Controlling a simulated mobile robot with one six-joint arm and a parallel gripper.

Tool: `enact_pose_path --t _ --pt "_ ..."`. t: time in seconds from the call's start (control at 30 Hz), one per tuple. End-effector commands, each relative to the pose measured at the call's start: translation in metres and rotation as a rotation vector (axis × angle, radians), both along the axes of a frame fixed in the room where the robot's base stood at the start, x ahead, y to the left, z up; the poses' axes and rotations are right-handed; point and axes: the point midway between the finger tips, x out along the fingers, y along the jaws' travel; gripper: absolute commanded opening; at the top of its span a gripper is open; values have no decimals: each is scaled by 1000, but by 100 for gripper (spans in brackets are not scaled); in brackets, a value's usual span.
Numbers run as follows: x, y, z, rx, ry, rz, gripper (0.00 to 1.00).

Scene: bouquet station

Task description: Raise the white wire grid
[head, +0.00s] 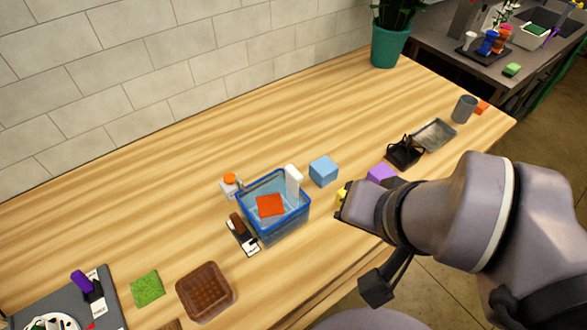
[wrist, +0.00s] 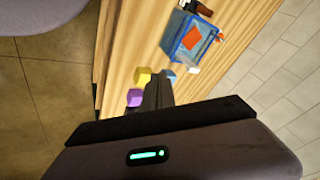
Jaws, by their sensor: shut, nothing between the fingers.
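I cannot make out a white wire grid for certain in either view. A white round thing (head: 50,322) on the grey mat at the lower left of the head view is cut off by the frame edge, and I cannot tell what it is. My gripper (head: 343,204) is shut and empty, over the table's front side, to the right of the blue-rimmed clear bin. In the wrist view the closed fingers (wrist: 158,88) point toward the table, near small blocks.
The blue-rimmed bin (head: 273,225) holds an orange piece and a white upright thing. Near it are a light blue block (head: 323,170), a purple block (head: 382,174) and a brown basket (head: 205,290). A grey tray (head: 434,135) lies right. The table's back is mostly clear.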

Motion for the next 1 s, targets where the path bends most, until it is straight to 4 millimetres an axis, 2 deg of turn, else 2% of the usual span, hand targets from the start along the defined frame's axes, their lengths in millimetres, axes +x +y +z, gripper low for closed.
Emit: enact_pose_path --t 0.27,0.37,0.47,0.53,0.63,0.7,0.8,0.93,1.0 --pt "0 0 0 0 0 0 0" --pt "6 2 11 -16 16 33 20" --pt "37 11 53 -99 94 199 39" --pt "70 24 82 -180 169 376 40" --pt "117 47 101 -285 266 620 40" --pt "142 63 102 -341 320 762 40" --pt "164 78 94 -390 371 894 40" --pt "173 85 78 -412 392 954 40" --pt "173 85 63 -411 394 955 40"
